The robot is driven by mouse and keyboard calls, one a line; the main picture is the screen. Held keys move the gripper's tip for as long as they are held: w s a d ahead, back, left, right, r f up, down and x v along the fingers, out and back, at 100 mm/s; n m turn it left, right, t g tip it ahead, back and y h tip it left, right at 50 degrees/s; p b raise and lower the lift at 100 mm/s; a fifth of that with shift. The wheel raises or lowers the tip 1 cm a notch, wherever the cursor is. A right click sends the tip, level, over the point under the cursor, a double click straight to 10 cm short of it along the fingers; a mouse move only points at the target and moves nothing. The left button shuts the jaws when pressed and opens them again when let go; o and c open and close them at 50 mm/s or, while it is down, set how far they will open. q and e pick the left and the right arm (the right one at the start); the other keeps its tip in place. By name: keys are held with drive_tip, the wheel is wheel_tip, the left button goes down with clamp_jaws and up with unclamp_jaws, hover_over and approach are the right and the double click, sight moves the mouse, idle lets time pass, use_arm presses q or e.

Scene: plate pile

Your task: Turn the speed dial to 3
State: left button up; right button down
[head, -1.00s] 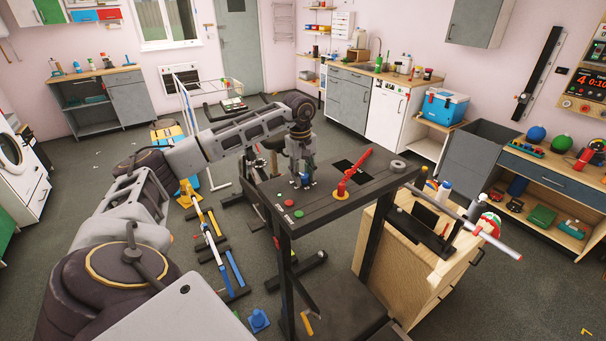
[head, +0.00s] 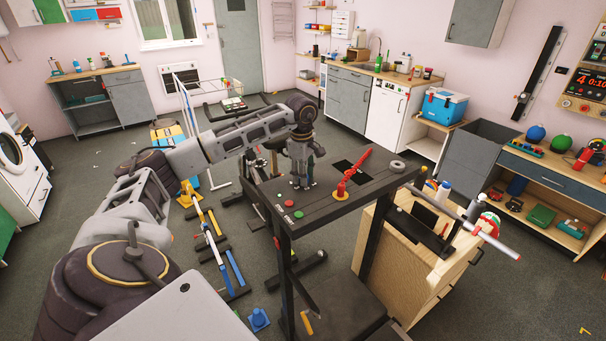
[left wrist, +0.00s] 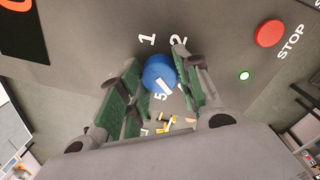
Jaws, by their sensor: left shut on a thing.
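The speed dial (left wrist: 158,74) is a round blue knob with a white pointer mark, set on the dark panel (head: 318,207). In the left wrist view the printed numbers 1, 2 and 5 show around it; the 3 and 4 are not readable, and the mark slants with one end near the 5. My left gripper (left wrist: 162,83) is shut on the dial, with a green-padded finger on either side. In the head view my left gripper (head: 302,184) points down at the panel and hides the dial. My right gripper is not in view.
A red STOP button (left wrist: 269,33) and a small lit green light (left wrist: 245,76) lie beside the dial. A grey ring (head: 398,166) lies at the panel's far corner.

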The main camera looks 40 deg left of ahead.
use_arm(q)
drive_tip(key=n, duration=0.6)
drive_tip(key=shift+n+p, duration=0.35)
drive_tip(key=shift+n, duration=0.05)
drive_tip(key=n, duration=0.6)
drive_tip(key=shift+w+p, duration=0.1)
drive_tip(key=shift+p, duration=0.25)
drive_tip(key=o, duration=1)
drive_tip(key=shift+r, duration=0.1)
drive_tip(key=shift+d+r, duration=0.2)
drive_tip(key=shift+r, duration=2.75)
drive_tip(key=shift+d+r, duration=0.2)
drive_tip(key=shift+r, duration=2.75)
